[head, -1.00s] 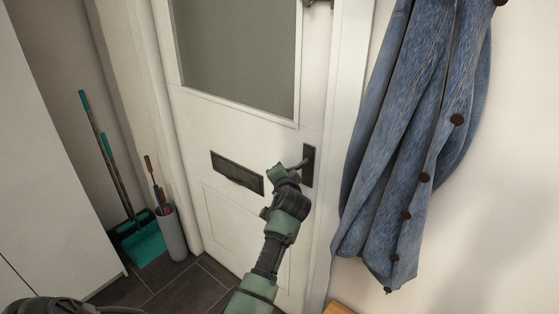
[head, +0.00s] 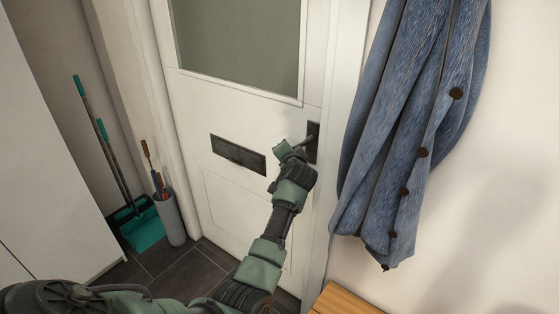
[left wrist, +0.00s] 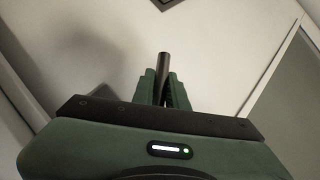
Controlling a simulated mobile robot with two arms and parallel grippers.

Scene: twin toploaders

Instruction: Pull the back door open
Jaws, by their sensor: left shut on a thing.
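The white back door (head: 230,105) has a glass pane in its upper part and looks closed in its frame. Its dark handle plate (head: 313,146) is near the door's right edge, with a lever pointing left. My left gripper (head: 291,150) is at the lever and partly hides it. In the left wrist view, my left gripper (left wrist: 163,80) has its two green fingers shut on the dark lever (left wrist: 163,62), which sticks out past the fingertips. My right gripper is not in view.
A dark letter plate (head: 238,154) is left of the handle. A denim jacket (head: 410,130) hangs on the wall at right, above a wooden surface (head: 343,302). A teal broom and dustpan (head: 142,229) and a grey holder (head: 170,220) stand at left. Dark floor tiles are clear before the door.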

